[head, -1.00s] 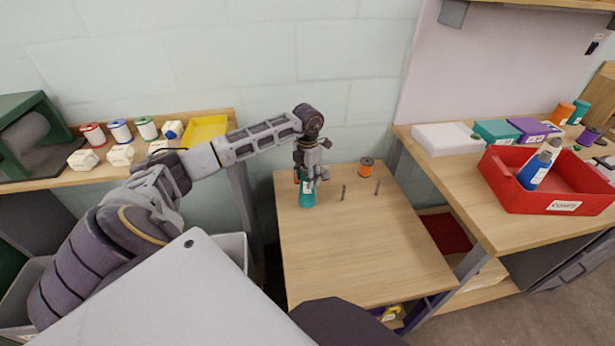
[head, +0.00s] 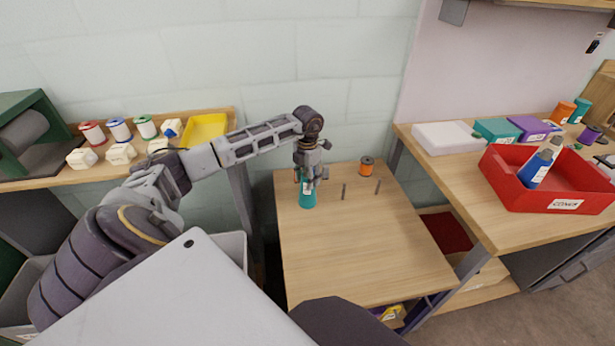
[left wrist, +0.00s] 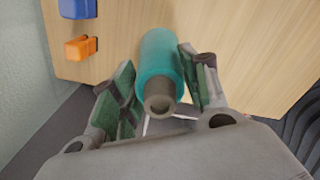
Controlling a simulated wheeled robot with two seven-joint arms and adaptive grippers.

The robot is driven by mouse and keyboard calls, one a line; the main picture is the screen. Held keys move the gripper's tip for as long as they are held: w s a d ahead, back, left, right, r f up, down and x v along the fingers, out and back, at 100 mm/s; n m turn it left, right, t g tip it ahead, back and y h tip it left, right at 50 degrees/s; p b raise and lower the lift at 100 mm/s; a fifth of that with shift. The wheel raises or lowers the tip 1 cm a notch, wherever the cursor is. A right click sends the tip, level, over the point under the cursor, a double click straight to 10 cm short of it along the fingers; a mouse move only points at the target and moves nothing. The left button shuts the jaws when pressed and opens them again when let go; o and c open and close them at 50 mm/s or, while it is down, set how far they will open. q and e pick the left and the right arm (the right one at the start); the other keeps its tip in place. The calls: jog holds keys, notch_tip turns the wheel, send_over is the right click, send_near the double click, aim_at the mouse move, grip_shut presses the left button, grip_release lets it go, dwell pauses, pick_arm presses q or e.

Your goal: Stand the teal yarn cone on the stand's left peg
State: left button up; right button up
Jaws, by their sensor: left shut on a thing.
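The teal yarn cone (head: 307,200) is upright at the back left of the small wooden table. My left gripper (head: 310,179) is above it, pointing down, and is shut on its upper part. In the left wrist view the cone (left wrist: 160,62) lies between the two fingers (left wrist: 158,92). I cannot tell whether its base touches the table. My right gripper is not in view.
The left wrist view shows a blue block (left wrist: 77,8) and an orange block (left wrist: 80,47) near the table's edge. The front of the small table (head: 355,260) is clear. A red bin (head: 560,190) with bottle-like items is on the right bench.

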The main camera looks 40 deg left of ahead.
pick_arm(q)
jog(key=o, duration=0.9)
jog(key=shift+f, duration=0.1)
jog(key=shift+o, duration=0.2)
notch_tip(320, 180, up, 12)
dwell(0.4)
dwell(0.7)
